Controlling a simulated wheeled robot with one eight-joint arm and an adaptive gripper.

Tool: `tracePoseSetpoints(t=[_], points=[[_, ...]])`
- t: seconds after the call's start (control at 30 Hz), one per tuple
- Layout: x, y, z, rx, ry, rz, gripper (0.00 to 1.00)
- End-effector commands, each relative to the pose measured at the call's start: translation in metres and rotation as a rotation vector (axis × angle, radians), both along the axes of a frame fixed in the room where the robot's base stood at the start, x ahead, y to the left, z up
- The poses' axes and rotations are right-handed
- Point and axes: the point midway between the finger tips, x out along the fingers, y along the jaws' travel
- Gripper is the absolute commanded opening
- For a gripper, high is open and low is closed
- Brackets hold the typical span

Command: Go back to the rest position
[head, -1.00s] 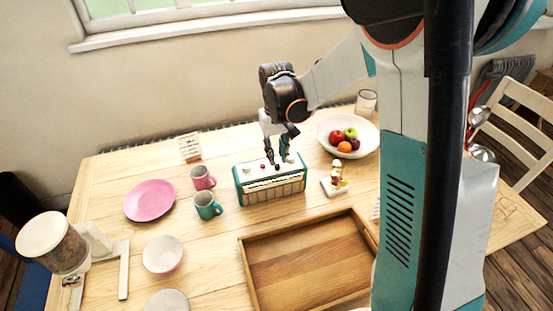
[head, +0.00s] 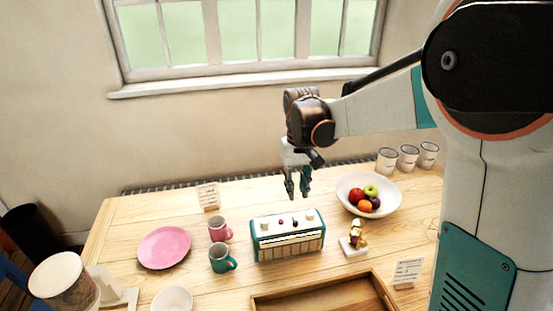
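My gripper (head: 297,192) hangs fingers-down in the air above the table, over the teal radio. Its two fingers look apart, with nothing between them. The teal and cream radio (head: 288,240) stands upright on the table below, with knobs on its top. A gap shows between the fingertips and the radio's top. My arm reaches in from the right side of the head view.
The wooden table (head: 130,215) holds a pink plate (head: 164,247), a pink mug (head: 219,229), a teal mug (head: 222,259), a fruit bowl (head: 385,203), a gold figurine (head: 357,236) and a wooden tray (head: 330,295).

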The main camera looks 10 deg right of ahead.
Motion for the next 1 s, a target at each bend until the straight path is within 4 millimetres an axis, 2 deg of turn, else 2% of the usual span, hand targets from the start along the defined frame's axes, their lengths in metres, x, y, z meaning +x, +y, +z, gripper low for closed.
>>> tracePoseSetpoints(t=[0.17,0.27,0.6,1.0], points=[[-0.007,0.000,0.007,0.000,-0.016,0.000,0.22],[-0.018,0.000,0.018,0.000,-0.046,0.000,0.22],[-0.073,-0.001,0.057,0.000,-0.189,0.000,0.22],[-0.140,-0.001,0.078,0.000,-0.360,0.000,0.22]])
